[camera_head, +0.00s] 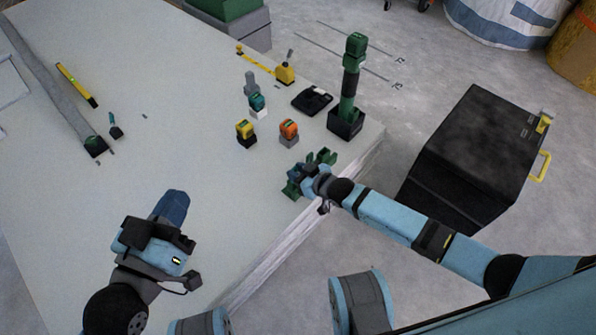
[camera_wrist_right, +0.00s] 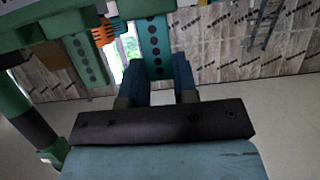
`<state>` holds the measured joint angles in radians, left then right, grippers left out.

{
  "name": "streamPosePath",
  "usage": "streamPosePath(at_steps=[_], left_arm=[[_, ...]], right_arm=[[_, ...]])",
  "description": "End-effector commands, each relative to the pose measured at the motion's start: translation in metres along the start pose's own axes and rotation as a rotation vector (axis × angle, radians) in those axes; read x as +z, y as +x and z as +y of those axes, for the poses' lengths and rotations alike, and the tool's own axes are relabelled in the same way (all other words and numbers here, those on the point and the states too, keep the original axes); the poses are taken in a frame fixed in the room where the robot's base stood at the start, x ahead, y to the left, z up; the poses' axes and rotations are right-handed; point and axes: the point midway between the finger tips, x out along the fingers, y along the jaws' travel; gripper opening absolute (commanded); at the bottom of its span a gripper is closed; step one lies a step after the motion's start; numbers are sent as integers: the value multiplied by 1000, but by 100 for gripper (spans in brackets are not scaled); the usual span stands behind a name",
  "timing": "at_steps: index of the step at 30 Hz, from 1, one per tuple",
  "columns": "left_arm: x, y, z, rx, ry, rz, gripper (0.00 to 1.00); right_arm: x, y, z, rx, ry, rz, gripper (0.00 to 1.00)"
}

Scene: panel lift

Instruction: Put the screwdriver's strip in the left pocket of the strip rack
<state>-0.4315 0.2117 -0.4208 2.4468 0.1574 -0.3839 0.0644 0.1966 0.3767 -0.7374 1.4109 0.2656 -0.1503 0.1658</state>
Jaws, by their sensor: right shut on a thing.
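My right gripper (camera_head: 306,178) is at the table's right edge beside green pieces (camera_head: 323,158). In the right wrist view, its two blue fingers (camera_wrist_right: 159,82) are shut on a green strip (camera_wrist_right: 154,42) with a row of dark holes. A second green strip with dark holes (camera_wrist_right: 85,58) is to its left, with an orange thing (camera_wrist_right: 103,32) between them. I cannot tell which green part is the screwdriver's strip or the rack, and I cannot make out the pockets. My left gripper (camera_head: 170,207) is over the near left of the table; its fingertip gap is not clear.
Small blocks in yellow (camera_head: 245,130), orange (camera_head: 289,130) and teal (camera_head: 257,102) stand near the right edge. Behind them are a black tray (camera_head: 312,101) and a tall green-black tool (camera_head: 351,80). A black case (camera_head: 480,150) is on the floor. The table's middle is clear.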

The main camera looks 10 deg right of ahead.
Motion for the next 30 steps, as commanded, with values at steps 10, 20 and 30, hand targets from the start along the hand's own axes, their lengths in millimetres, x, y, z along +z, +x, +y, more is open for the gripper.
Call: streamPosePath(at_steps=[10,20,30], left_arm=[[0,0,0,0,0,0,0],[0,0,0,1,0,-2,0],[-28,0,5,-3,0,34,0]], right_arm=[[0,0,0,0,0,0,54],[0,0,0,0,0,-1,57],[-3,-50,0,0,0,-4,57]])
